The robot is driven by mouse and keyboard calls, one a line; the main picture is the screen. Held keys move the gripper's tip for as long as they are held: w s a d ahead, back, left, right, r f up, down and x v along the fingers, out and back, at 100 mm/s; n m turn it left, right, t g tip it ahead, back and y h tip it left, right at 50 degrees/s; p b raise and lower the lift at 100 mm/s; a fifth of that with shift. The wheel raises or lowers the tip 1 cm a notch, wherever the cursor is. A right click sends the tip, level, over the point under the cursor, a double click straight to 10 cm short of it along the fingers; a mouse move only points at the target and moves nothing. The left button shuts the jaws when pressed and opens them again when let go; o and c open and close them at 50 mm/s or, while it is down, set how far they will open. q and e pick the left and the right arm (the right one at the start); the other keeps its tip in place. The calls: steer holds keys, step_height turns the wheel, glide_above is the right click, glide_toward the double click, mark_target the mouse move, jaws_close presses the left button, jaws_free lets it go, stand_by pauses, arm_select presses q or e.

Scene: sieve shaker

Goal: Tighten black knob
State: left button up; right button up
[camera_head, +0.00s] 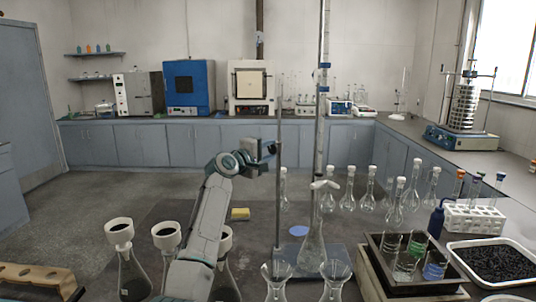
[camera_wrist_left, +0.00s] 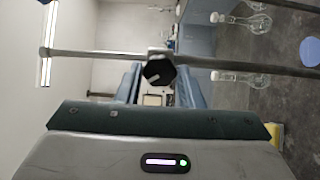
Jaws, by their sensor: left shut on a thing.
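The black knob (camera_wrist_left: 158,72) is six-sided and sits on a small clamp on a thin metal rod (camera_wrist_left: 230,65). It lies straight ahead of my left gripper in the left wrist view. In the head view, the rod (camera_head: 280,110) stands upright on a dark base plate (camera_head: 335,258). My left gripper (camera_head: 267,148) reaches the rod from the left at about mid-height and is shut on the knob. The jaws hide the knob in the head view, and the fingertips do not show clearly in the wrist view. My right gripper is not in view.
A taller glass column (camera_head: 321,100) stands just right of the rod. Flasks with white funnels (camera_head: 118,235) stand at front left. A glass flask (camera_head: 313,245) stands on the base plate. A dark tray (camera_head: 375,270) with beakers and a white tray of black granules (camera_head: 500,262) are at right.

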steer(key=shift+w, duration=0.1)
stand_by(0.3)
arm_select(q)
steer(key=o, duration=0.8)
steer(key=shift+o, duration=0.8)
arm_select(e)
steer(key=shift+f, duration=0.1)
arm_select(q)
steer(key=shift+s+a+f, duration=0.1)
steer(key=shift+s+a, duration=0.15)
steer(key=shift+s, duration=0.05)
steer(key=b+v, duration=0.2)
steer(key=v, duration=0.8)
steer(key=shift+b, duration=0.3)
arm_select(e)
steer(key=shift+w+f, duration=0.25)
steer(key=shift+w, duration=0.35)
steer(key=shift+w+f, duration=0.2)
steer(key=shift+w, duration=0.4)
